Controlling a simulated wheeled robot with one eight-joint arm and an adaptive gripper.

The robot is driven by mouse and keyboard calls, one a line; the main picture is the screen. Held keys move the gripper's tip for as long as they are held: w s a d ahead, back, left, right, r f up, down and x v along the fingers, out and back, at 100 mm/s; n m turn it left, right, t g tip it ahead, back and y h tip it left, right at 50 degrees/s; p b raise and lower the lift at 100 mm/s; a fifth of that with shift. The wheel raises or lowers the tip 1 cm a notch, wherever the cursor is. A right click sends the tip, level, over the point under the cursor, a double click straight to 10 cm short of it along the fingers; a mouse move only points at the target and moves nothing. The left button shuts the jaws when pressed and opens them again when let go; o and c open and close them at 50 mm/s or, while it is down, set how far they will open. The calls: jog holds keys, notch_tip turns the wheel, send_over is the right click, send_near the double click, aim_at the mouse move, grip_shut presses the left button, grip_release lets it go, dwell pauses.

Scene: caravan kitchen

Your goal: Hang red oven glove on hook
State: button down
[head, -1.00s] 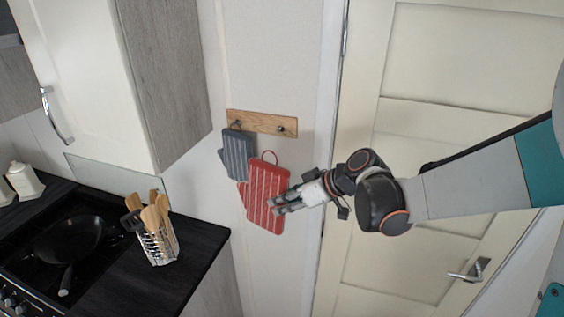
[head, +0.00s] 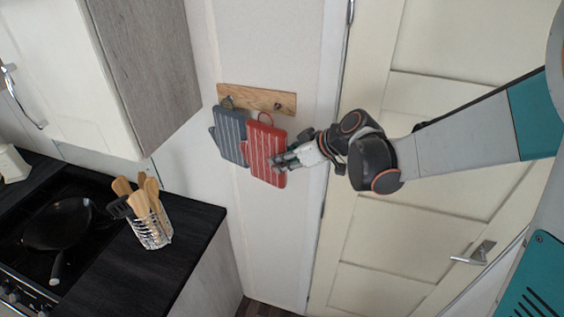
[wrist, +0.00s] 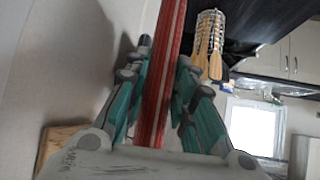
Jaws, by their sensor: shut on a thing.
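The red striped oven glove (head: 266,150) hangs upright from my gripper (head: 279,163), which is shut on its right side. In the wrist view the glove (wrist: 163,80) shows edge-on between the two fingers (wrist: 160,90). Its red loop (head: 266,117) stands at its top, just below and left of the bare right hook (head: 278,106) on the wooden hook board (head: 256,99). I cannot tell the gap between loop and hook in depth. A grey striped oven glove (head: 229,135) hangs from the left hook, partly behind the red one.
A utensil holder (head: 150,230) stands on the dark counter (head: 190,260) at lower left. A pan (head: 58,223) sits on the hob. A wall cabinet (head: 150,75) juts out left of the board. A door (head: 440,160) lies behind my arm.

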jog(key=w+d+f+b, duration=0.1)
jog(key=w+d+f, duration=0.1)
jog(key=w, duration=0.4)
jog(key=shift+w+d, duration=0.2)
jog(key=shift+w, duration=0.05)
dwell(0.6)
dwell(0.7)
jog(key=c, duration=1.3)
grip_release()
